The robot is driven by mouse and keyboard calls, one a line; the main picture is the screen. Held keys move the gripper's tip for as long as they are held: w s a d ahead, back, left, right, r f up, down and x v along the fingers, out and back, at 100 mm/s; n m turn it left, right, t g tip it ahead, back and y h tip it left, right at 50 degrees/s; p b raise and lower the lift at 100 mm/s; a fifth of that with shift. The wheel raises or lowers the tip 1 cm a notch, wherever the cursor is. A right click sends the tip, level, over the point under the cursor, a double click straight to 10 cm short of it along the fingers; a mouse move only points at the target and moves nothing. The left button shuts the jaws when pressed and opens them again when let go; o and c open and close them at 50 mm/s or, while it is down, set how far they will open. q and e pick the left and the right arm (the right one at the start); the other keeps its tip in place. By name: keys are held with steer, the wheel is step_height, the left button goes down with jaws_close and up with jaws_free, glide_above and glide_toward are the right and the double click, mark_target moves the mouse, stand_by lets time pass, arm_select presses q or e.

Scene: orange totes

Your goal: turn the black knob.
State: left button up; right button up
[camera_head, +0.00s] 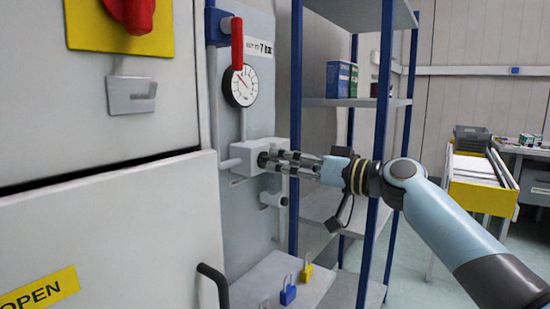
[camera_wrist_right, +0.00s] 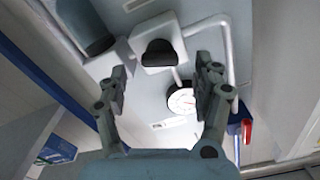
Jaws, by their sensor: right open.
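The black knob (camera_head: 263,159) sits on the face of a white box (camera_head: 236,155) on the grey panel. In the right wrist view the knob (camera_wrist_right: 160,53) shows as a dark rounded bar across the white box (camera_wrist_right: 152,27). My right gripper (camera_head: 274,162) comes in from the right, right in front of the knob, and its fingers partly cover it in the head view. The gripper (camera_wrist_right: 161,72) is open in the wrist view, with the knob between and just beyond its fingertips. I cannot tell whether a finger touches it. My left gripper is not in view.
A round gauge (camera_head: 240,87) and a red-handled valve (camera_head: 237,43) are above the box. A short pipe stub (camera_head: 272,199) is below it. Blue (camera_head: 288,294) and yellow (camera_head: 307,272) padlocks are lower down. A blue-posted shelf (camera_head: 378,150) stands close behind my right arm.

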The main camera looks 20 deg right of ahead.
steer(key=x, duration=0.3)
steer(key=shift+w+a, duration=0.15)
steer(key=shift+c, duration=0.2)
steer(key=c, duration=1.1)
steer(key=shift+m, duration=0.3)
